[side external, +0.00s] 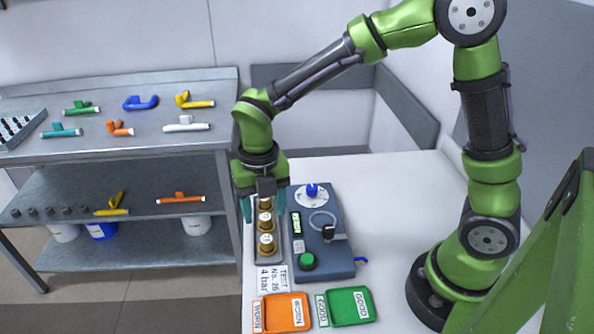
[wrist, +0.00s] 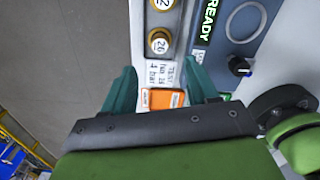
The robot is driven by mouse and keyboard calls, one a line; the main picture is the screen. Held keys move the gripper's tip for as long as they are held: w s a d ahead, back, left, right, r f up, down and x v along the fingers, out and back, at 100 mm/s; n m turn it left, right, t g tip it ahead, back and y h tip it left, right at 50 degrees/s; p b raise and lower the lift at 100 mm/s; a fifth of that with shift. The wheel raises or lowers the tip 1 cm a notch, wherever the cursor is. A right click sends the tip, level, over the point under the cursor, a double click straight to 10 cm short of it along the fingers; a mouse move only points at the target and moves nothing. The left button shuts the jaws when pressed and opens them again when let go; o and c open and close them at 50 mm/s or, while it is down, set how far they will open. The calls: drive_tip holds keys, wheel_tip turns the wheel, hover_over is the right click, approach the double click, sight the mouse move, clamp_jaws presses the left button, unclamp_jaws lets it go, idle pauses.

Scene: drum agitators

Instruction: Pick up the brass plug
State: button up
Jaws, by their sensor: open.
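Several brass plugs with white numbered tops stand upright in a row in a grey rack (side external: 285,255). The front brass plug (side external: 266,245) shows in the wrist view with the number 26 (wrist: 159,42). Another brass plug (side external: 265,222) stands behind it, its number cut off at the top of the wrist view (wrist: 164,4). A third plug (side external: 265,204) is partly hidden below my gripper. My gripper (side external: 264,205) points down over the rear part of the rack, its teal fingers apart. In the wrist view the gripper (wrist: 162,86) has nothing between its fingertips.
A blue-grey test unit (side external: 338,263) with a green button, blue knob and READY display stands right of the rack. A card (side external: 271,279) reads TEST No. 26, 4 bar. An orange WORN tray (side external: 283,312) and green GOOD tray (side external: 348,306) lie in front. A shelf (side external: 120,148) holds coloured parts.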

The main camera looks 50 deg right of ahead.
sight(266, 239)
wheel_tip(266, 239, down, 9)
drive_tip(key=shift+f, duration=0.2)
idle(0.3)
clamp_jaws()
